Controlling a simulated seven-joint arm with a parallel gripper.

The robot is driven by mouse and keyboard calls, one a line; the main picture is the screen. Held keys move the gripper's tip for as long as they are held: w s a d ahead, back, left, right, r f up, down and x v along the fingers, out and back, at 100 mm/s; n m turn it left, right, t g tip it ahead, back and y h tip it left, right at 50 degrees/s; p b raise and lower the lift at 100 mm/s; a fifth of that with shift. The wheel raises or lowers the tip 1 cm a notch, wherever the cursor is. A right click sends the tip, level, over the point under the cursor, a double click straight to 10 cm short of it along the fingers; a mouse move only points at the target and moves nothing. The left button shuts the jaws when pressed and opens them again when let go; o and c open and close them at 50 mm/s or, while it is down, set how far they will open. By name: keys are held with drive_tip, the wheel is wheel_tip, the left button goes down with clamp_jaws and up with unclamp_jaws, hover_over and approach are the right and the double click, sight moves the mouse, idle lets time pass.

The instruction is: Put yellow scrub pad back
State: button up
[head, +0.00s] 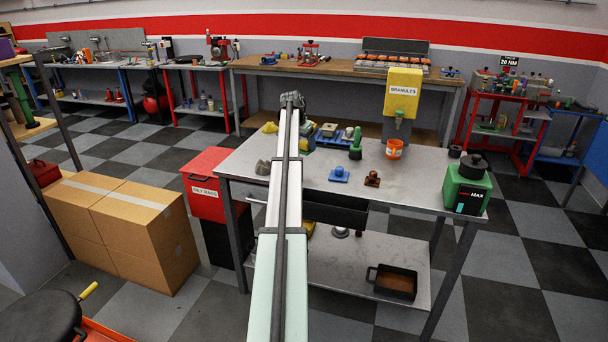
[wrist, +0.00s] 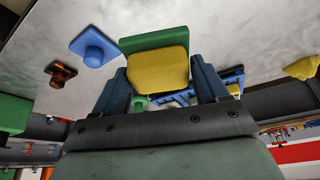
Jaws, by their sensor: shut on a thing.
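The scrub pad (wrist: 160,72), a yellow block with a green face, sits between the two dark blue fingers of my gripper (wrist: 161,80). The fingers press on its two sides, and the bench top shows beyond it. A blue tray (head: 329,131) with small items lies on the bench just right of the arm's far end. Its blue edge shows behind the right finger in the wrist view (wrist: 232,75), partly hidden.
A yellow piece (head: 270,127) lies left of the arm.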

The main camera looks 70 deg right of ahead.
drive_tip(key=shift+f+m, duration=0.1)
drive_tip(key=shift+m, duration=0.2)
drive_tip(key=shift+f, duration=4.9)
drive_tip(key=shift+f, duration=0.1)
drive_tip(key=o, duration=0.9)
drive_tip(key=shift+o, duration=0.2)
drive_tip(key=v, duration=1.2)
drive_tip(key=shift+w, duration=0.2)
